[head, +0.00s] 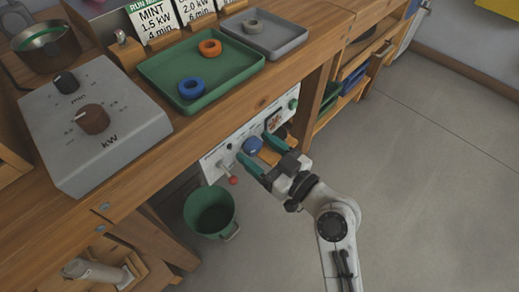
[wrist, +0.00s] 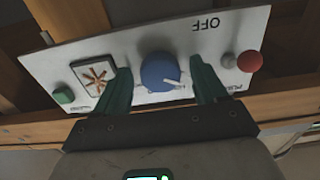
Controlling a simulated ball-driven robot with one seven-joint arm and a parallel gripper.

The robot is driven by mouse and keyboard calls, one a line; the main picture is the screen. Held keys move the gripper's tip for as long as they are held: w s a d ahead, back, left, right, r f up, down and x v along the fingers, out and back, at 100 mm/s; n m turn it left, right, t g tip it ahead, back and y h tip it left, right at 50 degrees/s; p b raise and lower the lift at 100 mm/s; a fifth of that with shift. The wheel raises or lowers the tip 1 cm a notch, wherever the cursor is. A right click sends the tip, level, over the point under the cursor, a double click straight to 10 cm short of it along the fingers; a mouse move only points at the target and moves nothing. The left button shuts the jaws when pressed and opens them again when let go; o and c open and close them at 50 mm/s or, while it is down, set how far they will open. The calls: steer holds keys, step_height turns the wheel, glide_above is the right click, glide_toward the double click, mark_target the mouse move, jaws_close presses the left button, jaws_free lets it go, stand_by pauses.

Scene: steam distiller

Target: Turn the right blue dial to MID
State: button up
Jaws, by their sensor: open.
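One blue dial (head: 253,146) shows on the white panel (head: 213,162) under the bench front. In the wrist view the dial (wrist: 160,73) sits near the middle of the panel, with a white pointer towards its lower right. An upside-down OFF label stands above and right of it; I can read no MID mark. My gripper (head: 262,155) is open, its teal fingers on either side of the dial. In the wrist view the gripper (wrist: 161,72) straddles it, with the right finger close to the pointer. I cannot tell whether either finger touches the dial.
The panel also has a red knob (wrist: 250,61), a green button (wrist: 64,96) and a square emblem (wrist: 95,76). A green bucket (head: 211,212) stands below. On the bench are a green tray (head: 160,70) with rings and a grey kW box (head: 95,150). The floor right is clear.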

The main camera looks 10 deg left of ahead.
steer(key=c, duration=1)
steer(key=shift+c, duration=0.2)
steer(key=shift+m, duration=0.3)
steer(key=m+p, duration=0.1)
steer(key=m, duration=0.1)
steer(key=shift+a+r+m+p, duration=0.1)
steer(key=shift+m+p, duration=0.2)
steer(key=m+p, duration=0.2)
steer(key=m, duration=0.2)
steer(key=m+p, duration=0.2)
steer(key=m, duration=0.3)
steer(key=shift+p, duration=0.4)
steer(key=shift+m+p, duration=0.95)
steer(key=shift+m, duration=0.85)
